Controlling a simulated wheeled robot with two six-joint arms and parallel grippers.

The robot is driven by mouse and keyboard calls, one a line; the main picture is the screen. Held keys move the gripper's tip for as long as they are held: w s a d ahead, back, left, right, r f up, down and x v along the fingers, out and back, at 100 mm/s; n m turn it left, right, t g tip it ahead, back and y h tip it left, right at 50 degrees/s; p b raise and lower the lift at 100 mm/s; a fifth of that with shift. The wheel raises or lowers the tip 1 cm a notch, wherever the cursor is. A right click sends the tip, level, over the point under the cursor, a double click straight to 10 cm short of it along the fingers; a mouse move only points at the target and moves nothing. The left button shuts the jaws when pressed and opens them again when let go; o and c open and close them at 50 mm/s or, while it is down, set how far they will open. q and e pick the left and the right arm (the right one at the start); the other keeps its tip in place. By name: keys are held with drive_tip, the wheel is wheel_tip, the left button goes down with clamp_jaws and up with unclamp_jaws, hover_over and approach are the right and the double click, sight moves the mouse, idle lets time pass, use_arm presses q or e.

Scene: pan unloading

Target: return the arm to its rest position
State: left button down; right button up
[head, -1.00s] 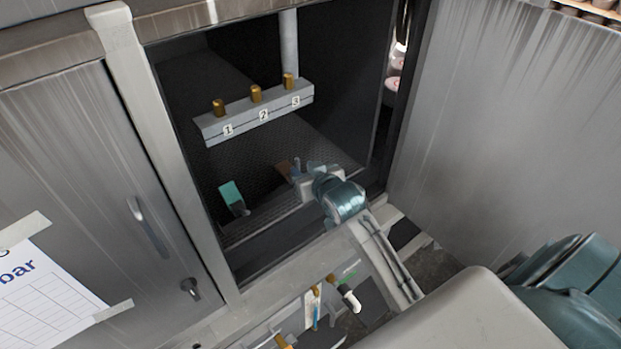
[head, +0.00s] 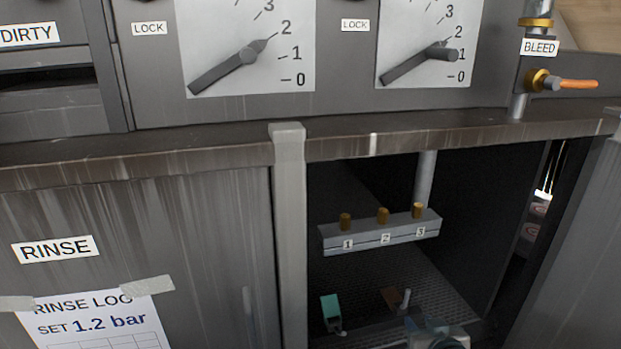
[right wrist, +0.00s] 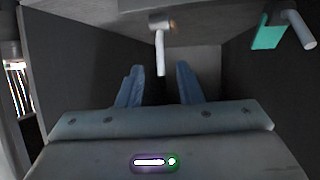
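My right gripper (head: 412,322) is low in the head view, inside the open cabinet at its floor, partly cut off by the picture's bottom edge. In the right wrist view its two blue fingers (right wrist: 160,72) are apart. A pale lever (right wrist: 161,52) stands in line with the gap between them, its near end by the fingertips. I see no contact. The lever also shows in the head view (head: 406,299) beside a brown tag (head: 391,298). My left gripper is not in view.
A teal tag (head: 330,308) with another pale lever stands left of the gripper. A grey manifold (head: 380,236) with brass knobs numbered 1 to 3 hangs above. The cabinet post (head: 290,220) and the worktop edge (head: 200,155) bound the opening. Two gauges (head: 250,35) are higher up.

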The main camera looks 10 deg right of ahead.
drive_tip(key=s+a+f+n+g, duration=0.1)
drive_tip(key=s+f+g, duration=0.25)
drive_tip(key=s, duration=0.55)
drive_tip(key=s+a+f+g, duration=0.1)
drive_tip(key=s+f+g, duration=0.25)
drive_tip(key=s, duration=0.65)
drive_tip(key=s+f+n+g, duration=0.1)
drive_tip(key=s+f+g, duration=0.3)
drive_tip(key=s, duration=0.5)
wheel_tip(320, 180, down, 36)
drive_tip(key=d+b, duration=0.3)
drive_tip(key=b, duration=0.1)
drive_tip(key=s+f+m+b, duration=0.1)
drive_tip(key=s+f+b, duration=0.1)
drive_tip(key=s+f, duration=1.6)
wheel_tip(320, 180, down, 2)
drive_tip(key=shift+s+d+f+g, duration=0.15)
drive_tip(key=shift+d+g, duration=0.2)
drive_tip(key=shift+g, duration=0.05)
